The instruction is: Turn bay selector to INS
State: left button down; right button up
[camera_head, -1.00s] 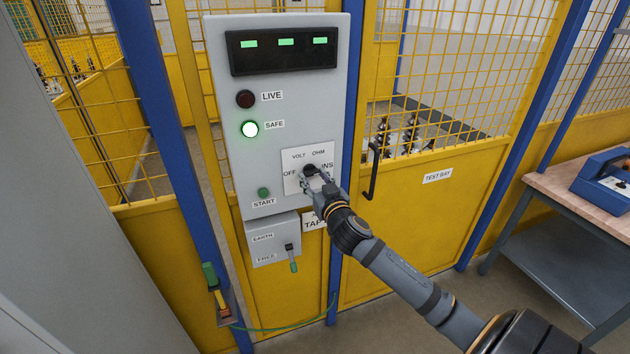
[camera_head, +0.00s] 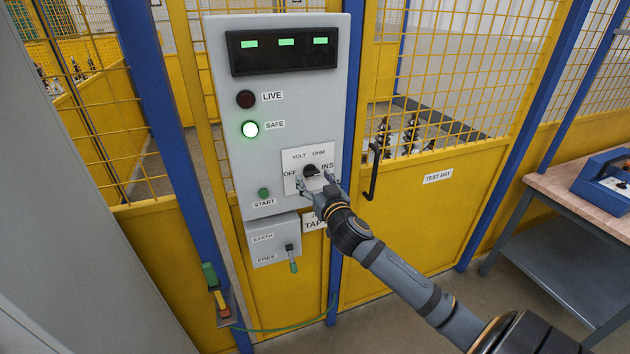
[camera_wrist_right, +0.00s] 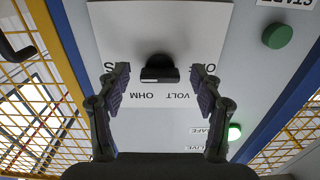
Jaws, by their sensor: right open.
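The black bay selector knob (camera_head: 311,171) sits on a white plate (camera_head: 292,184) labelled OFF, VOLT, OHM and INS. Its bar lies roughly along the line from OFF to INS; I cannot tell which end is the pointer. My right gripper (camera_head: 317,183) is open in front of the plate, a finger on each side of the knob and apart from it. In the right wrist view the knob (camera_wrist_right: 160,72) shows upside down between the spread fingers (camera_wrist_right: 160,86), which partly hide the INS and OFF labels. My left gripper is not in view.
The grey panel (camera_head: 225,120) has a lit SAFE lamp (camera_head: 250,129), a dark LIVE lamp (camera_head: 245,99) and a green START button (camera_head: 263,193). An earth switch (camera_head: 291,258) is below. A black door handle (camera_head: 373,171) stands close right of the gripper. A workbench (camera_head: 560,190) is at right.

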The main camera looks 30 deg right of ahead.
jog(key=v, duration=0.7)
jog(key=shift+s, duration=0.2)
dwell(0.4)
